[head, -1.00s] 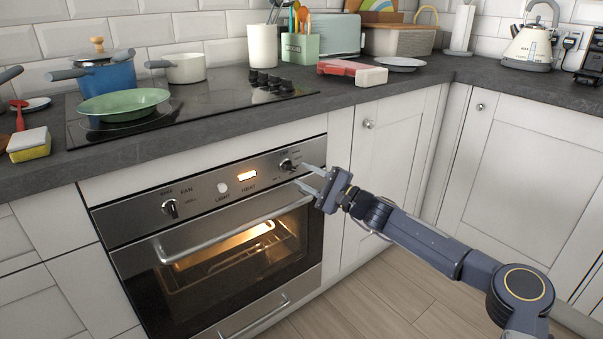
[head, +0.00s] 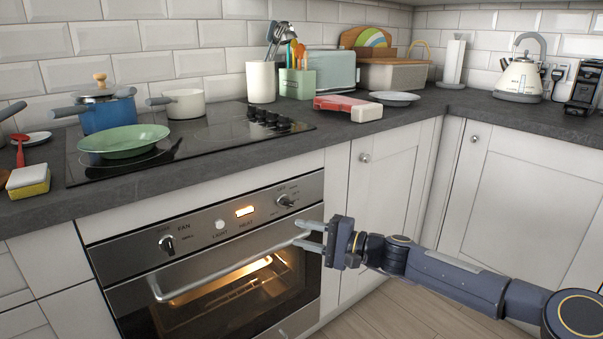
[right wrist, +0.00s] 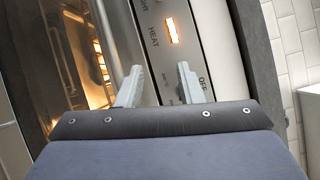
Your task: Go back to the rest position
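My right gripper (head: 305,235) is in front of the oven (head: 215,262), close to the right end of its door handle (head: 225,270). Its two fingers are apart with nothing between them. In the right wrist view the open fingers (right wrist: 160,88) point at the oven's control panel (right wrist: 172,35), near the lit heat indicator and the OFF marking. I cannot tell whether a finger touches the handle. The right oven knob (head: 286,201) is above the gripper in the head view. The oven door is closed and its inside is lit. My left gripper is not in view.
A green pan (head: 124,141) and a blue pot (head: 107,110) stand at the hob's left. A sponge (head: 28,181) lies near the worktop's (head: 420,107) left end. A red and white item (head: 347,107) and a plate (head: 395,98) lie right of the hob. White cabinets (head: 515,195) stand at right.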

